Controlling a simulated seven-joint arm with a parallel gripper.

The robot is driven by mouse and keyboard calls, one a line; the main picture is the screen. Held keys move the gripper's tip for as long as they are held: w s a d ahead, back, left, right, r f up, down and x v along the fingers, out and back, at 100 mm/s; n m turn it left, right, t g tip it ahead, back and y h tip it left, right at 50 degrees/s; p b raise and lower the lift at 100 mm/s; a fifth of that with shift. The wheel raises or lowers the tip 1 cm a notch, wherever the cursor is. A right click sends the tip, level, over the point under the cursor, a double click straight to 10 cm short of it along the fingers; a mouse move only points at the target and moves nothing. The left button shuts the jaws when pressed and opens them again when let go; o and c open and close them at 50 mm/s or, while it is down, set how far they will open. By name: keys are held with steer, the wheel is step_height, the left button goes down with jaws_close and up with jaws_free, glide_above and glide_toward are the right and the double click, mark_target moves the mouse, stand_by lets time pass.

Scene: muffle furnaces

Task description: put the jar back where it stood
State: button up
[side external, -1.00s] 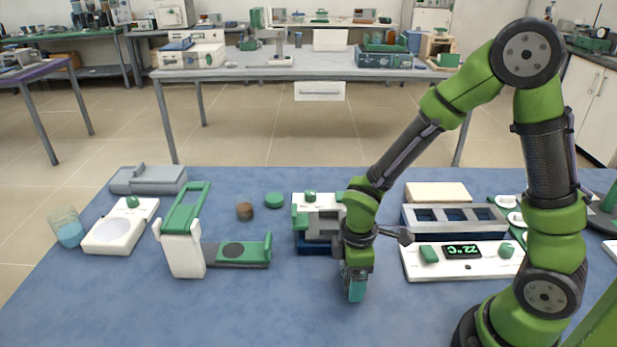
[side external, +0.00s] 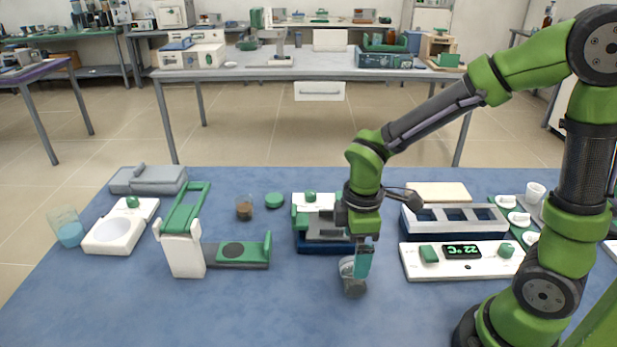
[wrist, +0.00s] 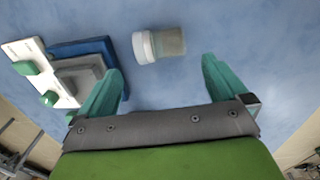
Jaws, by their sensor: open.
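A small jar with a pale cap (side external: 346,267) and a clear greyish body (side external: 354,288) is on the blue table, near its front middle. It appears to lie on its side. In the wrist view the jar (wrist: 160,45) lies ahead of the fingers, cap to the left. My gripper (side external: 363,262) is just above and behind it in the side view, partly overlapping it. In the wrist view my gripper (wrist: 163,78) is open, with nothing between its two green fingers. The jar's former standing place cannot be told from these frames.
A white-and-blue device (side external: 322,225) stands close behind my gripper. A temperature display unit (side external: 462,262) is to the right, with a grey rack (side external: 455,220) behind. A green-and-white stand (side external: 184,250), a brown-filled jar (side external: 244,210) and a green lid (side external: 274,200) are left.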

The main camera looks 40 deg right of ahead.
steer(key=s+d+r+m+t+y, duration=0.1)
steer(key=s+r+m+t, duration=0.1)
steer(key=r+m, duration=0.4)
steer(key=s+d+r+m+t+y, duration=0.1)
steer(key=s+r+m+t, duration=0.2)
steer(key=r+m, duration=0.3)
step_height(320, 180, up, 2)
steer(key=shift+s+d+r+t, duration=0.1)
steer(key=shift+s+d+t, duration=0.05)
steer(key=shift+d+t, duration=0.3)
steer(key=shift+s+r+m+t, duration=0.25)
steer(key=shift+r+m+t, duration=0.1)
steer(key=shift+m, duration=0.15)
steer(key=shift+c, duration=0.3)
steer(key=shift+s+r+m, duration=0.1)
steer(key=shift+s+m, duration=0.05)
steer(key=shift+m, duration=0.25)
steer(key=c, duration=0.5)
steer(key=shift+c, duration=0.3)
